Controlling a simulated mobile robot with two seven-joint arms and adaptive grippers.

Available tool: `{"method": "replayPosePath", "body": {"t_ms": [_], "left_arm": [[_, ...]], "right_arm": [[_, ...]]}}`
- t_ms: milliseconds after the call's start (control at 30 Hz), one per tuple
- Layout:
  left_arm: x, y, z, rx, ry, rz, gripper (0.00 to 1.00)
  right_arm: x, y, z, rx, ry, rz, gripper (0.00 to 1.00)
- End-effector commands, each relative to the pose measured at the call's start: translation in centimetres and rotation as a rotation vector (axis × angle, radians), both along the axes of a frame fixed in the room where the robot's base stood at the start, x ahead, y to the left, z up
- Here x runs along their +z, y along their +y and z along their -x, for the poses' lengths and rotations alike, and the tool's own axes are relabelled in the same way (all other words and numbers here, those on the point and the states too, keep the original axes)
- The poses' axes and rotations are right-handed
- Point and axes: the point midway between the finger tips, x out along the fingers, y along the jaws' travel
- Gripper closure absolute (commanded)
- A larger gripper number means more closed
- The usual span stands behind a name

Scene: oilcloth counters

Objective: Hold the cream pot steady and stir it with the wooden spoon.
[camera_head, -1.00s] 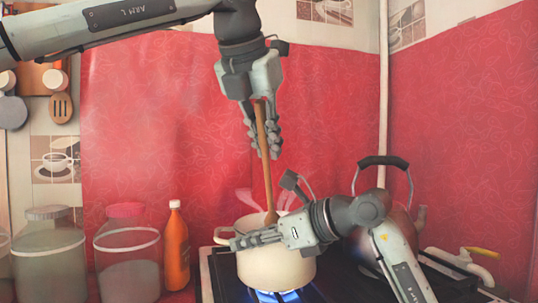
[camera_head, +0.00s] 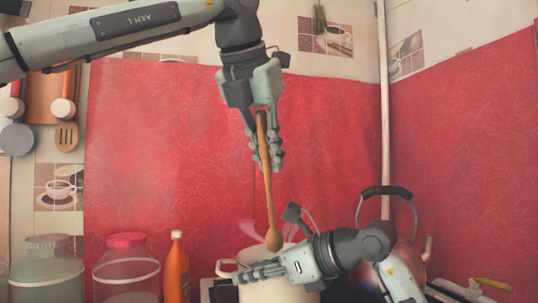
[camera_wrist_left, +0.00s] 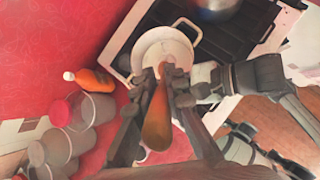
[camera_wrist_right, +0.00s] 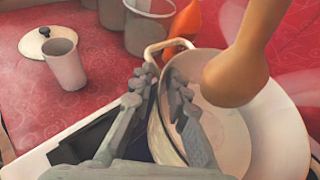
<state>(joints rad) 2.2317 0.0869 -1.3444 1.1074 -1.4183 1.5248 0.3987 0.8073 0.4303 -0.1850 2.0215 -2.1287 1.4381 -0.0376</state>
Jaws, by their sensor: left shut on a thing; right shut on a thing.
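The cream pot (camera_head: 275,293) stands on the stove at the bottom of the head view. The wooden spoon (camera_head: 268,205) hangs nearly upright, its rounded end down over the pot's opening. My left gripper (camera_head: 266,166) is shut on the spoon's upper part, above the pot. My right gripper (camera_head: 243,274) lies across the pot's front; in the right wrist view its fingers (camera_wrist_right: 157,88) straddle the pot wall beside the handle (camera_wrist_right: 168,46). In that view the spoon's end (camera_wrist_right: 232,78) hangs large over the pale, empty-looking pot interior. The head view's bottom edge cuts off the pot's base.
An orange bottle (camera_head: 177,272) and glass jars (camera_head: 127,272) stand left of the pot. A kettle (camera_head: 412,255) with a black handle is behind my right arm. In the right wrist view a white cup (camera_wrist_right: 64,65) and a lid (camera_wrist_right: 40,42) sit on the red counter.

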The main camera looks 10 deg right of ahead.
Motion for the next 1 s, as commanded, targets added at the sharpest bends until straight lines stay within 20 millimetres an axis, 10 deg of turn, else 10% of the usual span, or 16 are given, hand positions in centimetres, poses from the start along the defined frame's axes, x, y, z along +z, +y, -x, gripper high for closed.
{"method": "replayPosePath", "body": {"t_ms": [1000], "left_arm": [[5.0, 0.0, 0.0, 0.001, 0.000, 0.001, 1.00]], "right_arm": [[-0.4, 0.1, 0.0, 0.003, 0.007, 0.005, 1.00]]}}
